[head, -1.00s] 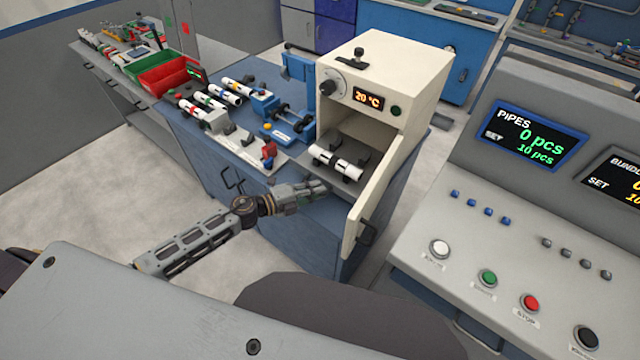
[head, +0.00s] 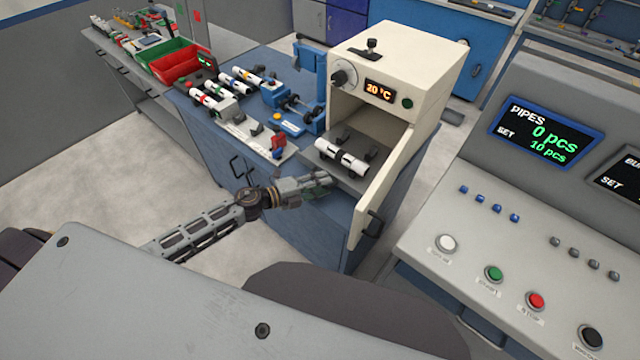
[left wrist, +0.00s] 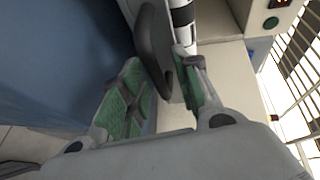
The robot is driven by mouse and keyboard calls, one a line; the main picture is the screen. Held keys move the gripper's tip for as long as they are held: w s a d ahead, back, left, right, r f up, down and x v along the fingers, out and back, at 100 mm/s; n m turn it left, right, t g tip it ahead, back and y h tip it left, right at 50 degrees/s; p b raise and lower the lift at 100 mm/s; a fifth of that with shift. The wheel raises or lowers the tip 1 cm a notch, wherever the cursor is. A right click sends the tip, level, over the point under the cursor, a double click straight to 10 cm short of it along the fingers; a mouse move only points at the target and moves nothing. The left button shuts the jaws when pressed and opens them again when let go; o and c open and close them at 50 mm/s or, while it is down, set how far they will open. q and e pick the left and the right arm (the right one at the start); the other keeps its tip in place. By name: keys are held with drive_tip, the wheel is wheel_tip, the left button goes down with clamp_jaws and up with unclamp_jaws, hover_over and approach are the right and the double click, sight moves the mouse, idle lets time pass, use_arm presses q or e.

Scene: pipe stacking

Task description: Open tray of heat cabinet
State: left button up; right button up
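The cream heat cabinet (head: 385,60) stands on the blue workbench with its door (head: 384,190) swung open. Its grey tray (head: 359,181) sits at the cabinet's opening and carries a white pipe with black bands (head: 343,155). My left gripper (head: 322,181) is at the tray's front edge. In the left wrist view its green-padded fingers (left wrist: 160,82) are apart, with a dark curved handle (left wrist: 152,42) between them; the handle is close to the right finger, and contact is unclear. The banded pipe also shows there (left wrist: 183,14). My right gripper is not in view.
The open door stands just right of my left gripper. A blue fixture (head: 307,70) and several banded pipes lie on the bench to the left, with red (head: 180,68) and green bins behind. A control console (head: 520,210) stands at the right.

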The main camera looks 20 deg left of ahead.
use_arm(q)
drive_tip(key=v, duration=1.2)
idle(1.0)
idle(0.6)
